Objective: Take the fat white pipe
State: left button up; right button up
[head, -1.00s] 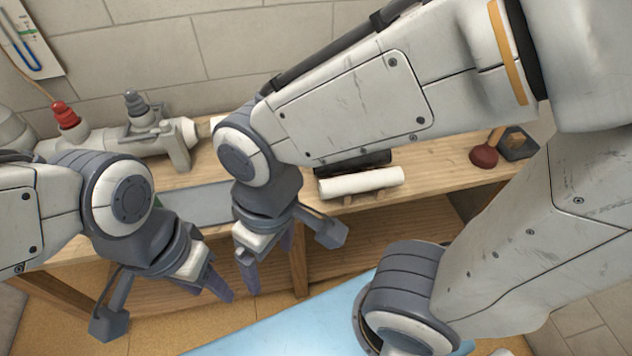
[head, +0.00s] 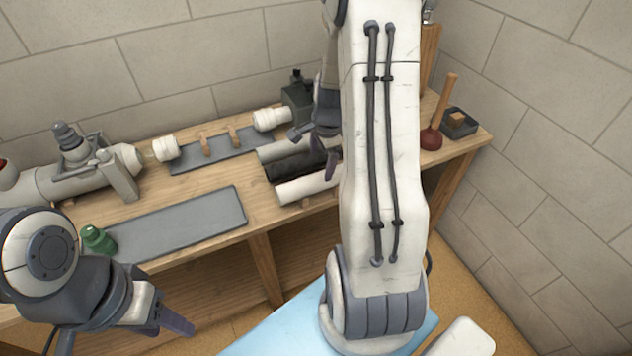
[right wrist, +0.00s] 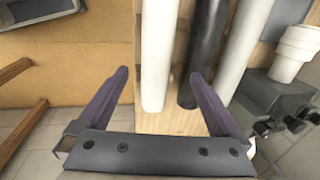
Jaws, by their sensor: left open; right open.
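A white pipe (head: 308,186) lies at the front of a row of pipes on the bench, left of my right arm. A black pipe (head: 290,166) lies behind it, and a second pale pipe (head: 278,149) behind that. Which white pipe is fatter is hard to tell. My right gripper (head: 314,155) is open and empty near the row's right end. In the right wrist view the front white pipe (right wrist: 156,45) shows between the open fingertips (right wrist: 160,75), with the black pipe (right wrist: 206,45) and other white pipe (right wrist: 243,45) to its right. My left gripper (head: 172,318) is open, low at left.
A dark vise (head: 298,95) stands behind the pipes. White couplings (head: 270,119) sit by a grey board. A grey mat (head: 190,225), green bottle (head: 97,239) and valve assembly (head: 70,180) are left. A plunger (head: 432,138) is right.

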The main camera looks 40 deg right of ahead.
aim_at(319, 176)
jog(key=f, duration=0.4)
jog(key=shift+w+d+f, duration=0.1)
jog(key=shift+w+f, duration=0.05)
jog(key=shift+w, duration=0.2)
jog(key=f, duration=0.1)
jog(key=f+b, duration=0.1)
jog(key=f, duration=0.3)
jog(key=shift+w+f+b, duration=0.1)
jog(key=shift+w+b, duration=0.15)
jog(key=shift+b, duration=0.05)
jog(key=c, duration=1.5)
